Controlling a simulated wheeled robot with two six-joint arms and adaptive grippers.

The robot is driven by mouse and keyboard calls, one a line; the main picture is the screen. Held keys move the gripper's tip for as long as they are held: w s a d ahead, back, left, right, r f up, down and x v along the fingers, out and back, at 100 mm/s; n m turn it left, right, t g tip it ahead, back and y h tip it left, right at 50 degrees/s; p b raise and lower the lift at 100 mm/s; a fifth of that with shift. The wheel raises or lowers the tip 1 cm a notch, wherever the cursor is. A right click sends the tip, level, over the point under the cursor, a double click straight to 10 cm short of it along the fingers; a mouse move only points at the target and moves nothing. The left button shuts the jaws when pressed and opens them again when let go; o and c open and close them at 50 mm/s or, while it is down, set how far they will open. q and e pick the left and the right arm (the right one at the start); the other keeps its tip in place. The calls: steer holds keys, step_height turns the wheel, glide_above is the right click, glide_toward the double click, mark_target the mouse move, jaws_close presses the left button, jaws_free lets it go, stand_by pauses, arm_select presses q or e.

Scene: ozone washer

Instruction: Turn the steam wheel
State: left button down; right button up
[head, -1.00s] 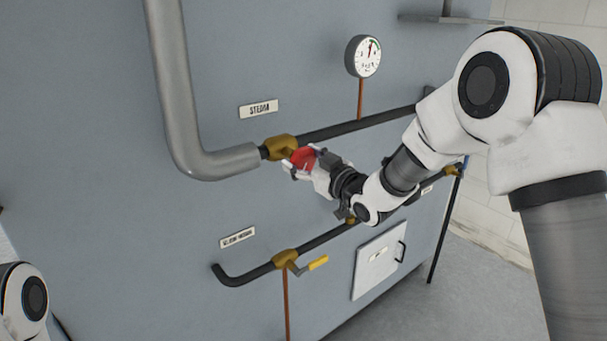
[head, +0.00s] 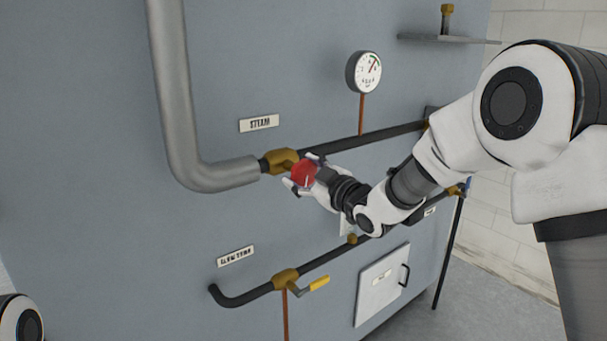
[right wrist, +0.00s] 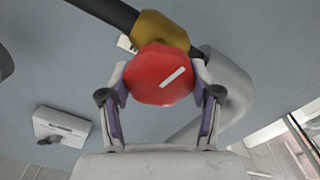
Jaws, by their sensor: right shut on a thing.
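The steam wheel is a red round handwheel (head: 303,174) on a brass valve (head: 281,161), under a label reading STEAM (head: 259,123). My right gripper (head: 304,173) is at the wheel with a finger on either side of it. In the right wrist view the red wheel (right wrist: 159,75), with a white stripe running up to the right, sits between the two fingers, and the gripper is shut on it. The brass valve body (right wrist: 160,28) shows behind it. My left gripper is out of view; only a piece of my left arm shows at the lower left.
A thick grey pipe (head: 177,100) bends into the valve from the left. A dial gauge (head: 364,72) stands above the dark pipe. Below are a brass valve with a yellow lever (head: 318,284) and a small white door (head: 382,286).

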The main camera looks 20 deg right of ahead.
steer(key=o, duration=1.2)
steer(key=shift+w, duration=0.1)
steer(key=shift+c, duration=0.2)
steer(key=v, duration=1.2)
